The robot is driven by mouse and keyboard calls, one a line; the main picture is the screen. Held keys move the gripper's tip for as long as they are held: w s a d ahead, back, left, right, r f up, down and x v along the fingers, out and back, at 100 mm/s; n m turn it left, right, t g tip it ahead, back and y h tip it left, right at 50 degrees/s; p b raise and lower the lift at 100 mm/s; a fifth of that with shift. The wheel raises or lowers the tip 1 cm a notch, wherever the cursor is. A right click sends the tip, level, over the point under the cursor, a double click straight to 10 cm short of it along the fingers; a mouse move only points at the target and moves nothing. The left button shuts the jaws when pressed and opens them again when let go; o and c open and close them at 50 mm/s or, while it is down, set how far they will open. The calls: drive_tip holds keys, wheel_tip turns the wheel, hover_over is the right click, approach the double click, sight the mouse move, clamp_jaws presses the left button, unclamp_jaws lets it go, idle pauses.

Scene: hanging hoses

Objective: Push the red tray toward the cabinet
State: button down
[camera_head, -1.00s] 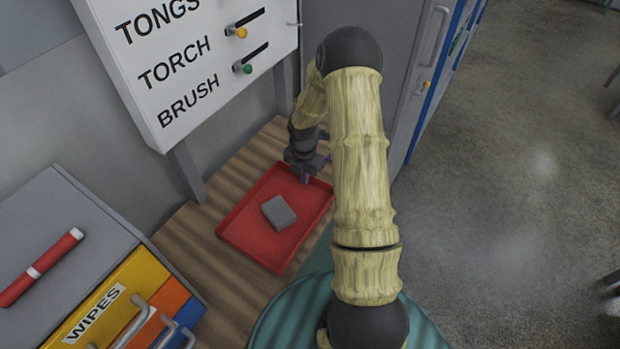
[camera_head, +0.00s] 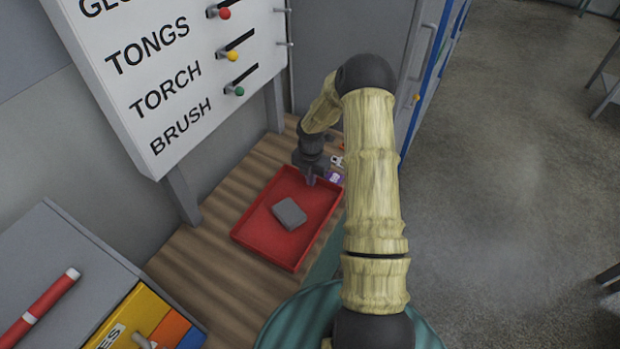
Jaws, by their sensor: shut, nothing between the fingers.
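The red tray (camera_head: 265,245) lies on the wooden counter, with a grey block (camera_head: 290,213) inside it. My gripper (camera_head: 311,181) is shut and points down at the tray's far right part. Its tips look close to or just inside the far rim; I cannot tell whether they touch it. A low grey cabinet (camera_head: 45,240) with yellow, orange and blue drawers stands at the lower left, apart from the tray. A tall grey cabinet (camera_head: 355,35) stands behind the counter.
A white label board (camera_head: 130,100) with coloured knobs and pegs rises behind the counter. A red marker (camera_head: 45,305) lies on the low cabinet. Bare counter (camera_head: 205,270) lies between tray and low cabinet.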

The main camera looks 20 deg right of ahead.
sight(303, 194)
drive_tip(key=shift+s, duration=0.15)
drive_tip(key=shift+s+a, duration=0.15)
drive_tip(key=shift+a, duration=0.05)
drive_tip(key=a, duration=0.1)
drive_tip(key=s+a, duration=0.1)
drive_tip(key=a, duration=0.1)
drive_tip(key=shift+s+a, duration=0.25)
drive_tip(key=shift+s, duration=0.15)
wheel_tip(303, 194, up, 10)
drive_tip(key=b, duration=0.2)
drive_tip(key=s+a+r+m+t, duration=0.1)
drive_tip(key=s+a+r+m, duration=0.4)
drive_tip(key=s+m, duration=0.5)
drive_tip(key=s+a+r+m+t, duration=0.1)
drive_tip(key=s+a+r+m, duration=0.4)
drive_tip(key=s+m, duration=0.5)
drive_tip(key=r+m, duration=0.1)
drive_tip(key=m, duration=0.4)
drive_tip(key=shift+s+t, duration=0.15)
drive_tip(key=shift+t, duration=0.15)
drive_tip(key=shift+a, duration=0.1)
